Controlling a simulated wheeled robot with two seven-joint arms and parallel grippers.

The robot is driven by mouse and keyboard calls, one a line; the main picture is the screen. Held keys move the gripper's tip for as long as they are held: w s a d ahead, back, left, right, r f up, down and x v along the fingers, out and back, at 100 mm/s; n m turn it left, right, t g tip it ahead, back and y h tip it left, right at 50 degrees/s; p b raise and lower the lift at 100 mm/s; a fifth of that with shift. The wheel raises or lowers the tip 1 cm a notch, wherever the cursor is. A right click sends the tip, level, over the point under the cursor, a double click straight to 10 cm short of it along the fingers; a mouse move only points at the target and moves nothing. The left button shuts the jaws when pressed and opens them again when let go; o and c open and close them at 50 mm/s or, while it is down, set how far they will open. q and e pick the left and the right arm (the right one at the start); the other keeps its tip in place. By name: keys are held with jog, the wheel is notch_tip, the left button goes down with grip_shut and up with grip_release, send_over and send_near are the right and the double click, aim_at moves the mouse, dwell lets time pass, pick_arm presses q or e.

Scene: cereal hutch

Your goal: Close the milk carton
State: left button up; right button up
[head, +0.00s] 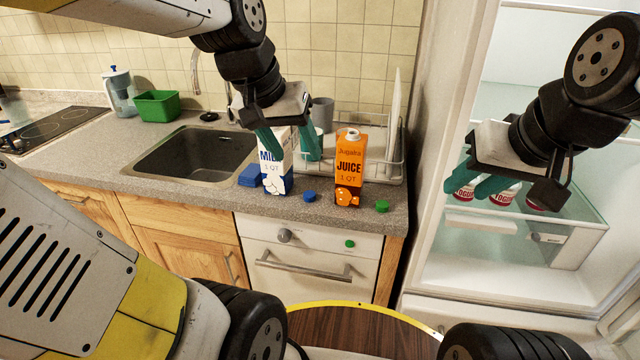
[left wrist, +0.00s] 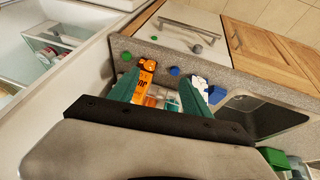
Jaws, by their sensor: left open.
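The white and blue milk carton (head: 275,182) stands upright on the counter, left of the juice carton. My left gripper (head: 293,148) is open above it, one finger in front of the carton's upper part, so its spout is hidden. A blue cap (head: 309,196) lies on the counter, right of the milk carton. In the left wrist view the milk carton (left wrist: 201,83) is by one finger of my left gripper (left wrist: 160,95), and the blue cap (left wrist: 174,71) lies beyond the fingers. My right gripper (head: 468,185) is open and empty in front of the fridge.
The orange juice carton (head: 349,172) stands close right of the milk, with a green cap (head: 381,206) beside it. A blue sponge (head: 250,176) lies left of the milk. The dish rack (head: 392,172) is behind, the sink (head: 190,158) left, the fridge shelf (head: 560,210) right.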

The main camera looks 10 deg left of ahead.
pick_arm(q)
jog(key=w+f+g, duration=0.2)
jog(key=w+f, duration=0.3)
jog(key=w, duration=0.6)
jog(key=g+y, duration=0.2)
send_over(312, 193)
notch_tip(312, 193, down, 10)
jog(key=shift+s+d+r, duration=0.1)
jog(key=shift+s+r, duration=0.05)
jog(key=shift+r, duration=0.1)
jog(key=shift+w+f+g, duration=0.2)
jog(key=shift+f+g, duration=0.1)
jog(key=shift+f, duration=1.3)
